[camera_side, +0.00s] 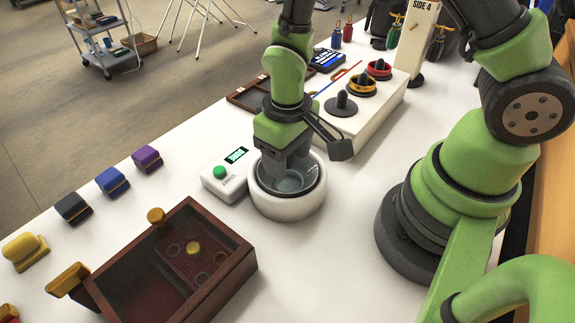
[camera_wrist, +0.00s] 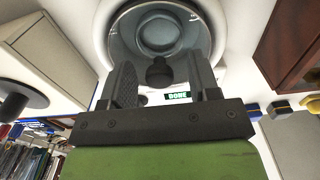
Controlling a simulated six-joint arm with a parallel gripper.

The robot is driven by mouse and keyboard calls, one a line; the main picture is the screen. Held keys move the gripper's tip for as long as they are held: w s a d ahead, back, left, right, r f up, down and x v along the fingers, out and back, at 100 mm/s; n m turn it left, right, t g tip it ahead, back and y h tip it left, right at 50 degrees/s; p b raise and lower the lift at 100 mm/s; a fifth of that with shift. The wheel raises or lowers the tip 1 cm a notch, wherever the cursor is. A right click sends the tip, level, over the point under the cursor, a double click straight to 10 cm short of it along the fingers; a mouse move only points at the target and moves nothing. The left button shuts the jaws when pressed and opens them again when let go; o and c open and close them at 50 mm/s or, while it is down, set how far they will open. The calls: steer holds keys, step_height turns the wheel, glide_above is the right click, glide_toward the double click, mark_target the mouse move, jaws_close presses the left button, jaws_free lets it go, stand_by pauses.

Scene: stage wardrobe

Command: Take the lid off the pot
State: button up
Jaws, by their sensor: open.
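The pot is a white round vessel (camera_side: 287,211) standing on the white table in the side view; its pale rim (camera_wrist: 101,30) shows at the top of the wrist view. A clear glass lid (camera_side: 292,186) lies over its mouth and also shows in the wrist view (camera_wrist: 195,40). A dark knob (camera_wrist: 159,73) shows between my fingers in the wrist view. My gripper (camera_side: 286,168) points down over the lid and is open, with one finger on each side of the knob (camera_wrist: 160,76) and gaps visible. The fingers hide part of the lid in the side view.
A white box with a green button (camera_side: 221,172) and lit display stands close left of the pot. A dark wooden box (camera_side: 235,245) is at front left. A white stand with coloured rings (camera_side: 361,84) is behind. Bare table lies in front of the pot.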

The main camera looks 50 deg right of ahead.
steer(key=c, duration=1)
steer(key=shift+r, duration=0.15)
